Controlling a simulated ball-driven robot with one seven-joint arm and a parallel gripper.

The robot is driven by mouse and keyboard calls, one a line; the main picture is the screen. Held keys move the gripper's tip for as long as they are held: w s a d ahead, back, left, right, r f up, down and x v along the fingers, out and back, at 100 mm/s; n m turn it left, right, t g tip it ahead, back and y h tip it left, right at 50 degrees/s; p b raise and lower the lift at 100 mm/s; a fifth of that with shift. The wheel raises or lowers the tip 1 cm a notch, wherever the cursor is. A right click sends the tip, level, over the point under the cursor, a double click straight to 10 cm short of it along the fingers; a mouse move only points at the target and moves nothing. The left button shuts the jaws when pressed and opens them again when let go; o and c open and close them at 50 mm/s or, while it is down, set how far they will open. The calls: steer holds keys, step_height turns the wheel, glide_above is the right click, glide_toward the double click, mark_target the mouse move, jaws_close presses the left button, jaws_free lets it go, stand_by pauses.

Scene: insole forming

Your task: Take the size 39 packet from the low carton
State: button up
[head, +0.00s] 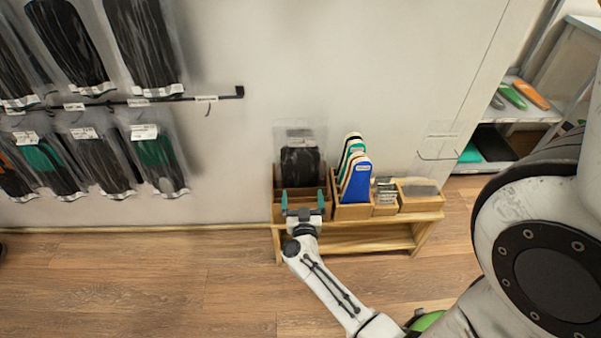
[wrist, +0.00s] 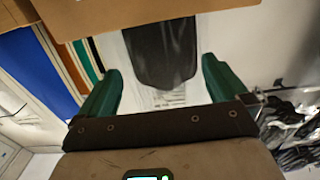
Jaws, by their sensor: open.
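A clear packet with a black insole (head: 300,167) stands upright in the cardboard low carton (head: 278,212) at the left end of a wooden bench. Other packets seem to stand close behind it; I cannot read a size. My gripper (head: 303,194) is open in front of the carton, its two teal fingers pointing at the packet. In the wrist view the black insole (wrist: 162,52) shows between the open fingers (wrist: 160,70), with the carton's brown edge (wrist: 130,17) across the top. I cannot tell whether the fingers touch the packet.
Right of the carton, the wooden bench (head: 345,241) bears a box of upright coloured insoles (head: 357,178) and smaller boxes (head: 418,203). Insole packets (head: 160,160) hang on wall rails at left. A shelf (head: 485,165) stands at right. The wooden floor (head: 150,280) in front is clear.

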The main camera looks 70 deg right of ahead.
mark_target(301, 174)
steer(key=b+x, duration=0.3)
steer(key=x, duration=0.6)
steer(key=shift+f, duration=0.2)
steer(key=shift+a, duration=0.1)
steer(key=c, duration=0.8)
steer(key=shift+r, duration=0.1)
steer(key=shift+c, duration=0.3)
